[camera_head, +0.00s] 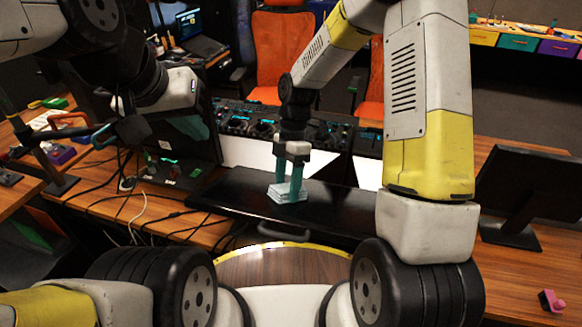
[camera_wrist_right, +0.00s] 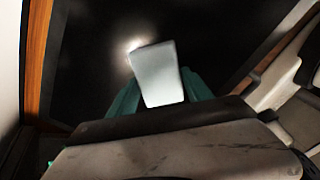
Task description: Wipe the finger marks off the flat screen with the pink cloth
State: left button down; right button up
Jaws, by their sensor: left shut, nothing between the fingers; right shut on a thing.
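The flat screen (camera_head: 338,208) is a wide black panel lying on the wooden desk; in the right wrist view its dark surface (camera_wrist_right: 90,60) fills the background. My right gripper (camera_head: 288,186) points down over its left-centre part, shut on a small folded cloth (camera_head: 287,195). This cloth looks pale grey-white, not pink; it also shows in the right wrist view (camera_wrist_right: 158,75). It is at or very near the screen; I cannot tell whether it touches. I cannot make out finger marks. My left gripper (camera_head: 194,128), with teal fingers, is shut and empty at the left.
A dark upright unit (camera_head: 180,160) stands behind my left gripper, with loose cables (camera_head: 130,195) on the desk nearby. A console with knobs (camera_head: 245,122) is behind the screen. A black monitor (camera_head: 530,190) stands at the right, and a small pink object (camera_head: 551,301) lies lower right.

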jog(key=shift+a+f, duration=0.2)
jog(key=shift+a, duration=0.85)
jog(key=shift+c, duration=1.4)
jog(key=shift+w+r, duration=0.35)
jog(key=shift+r, duration=0.15)
jog(key=shift+v, duration=2.55)
jog(key=shift+d, duration=0.1)
jog(key=v, duration=0.3)
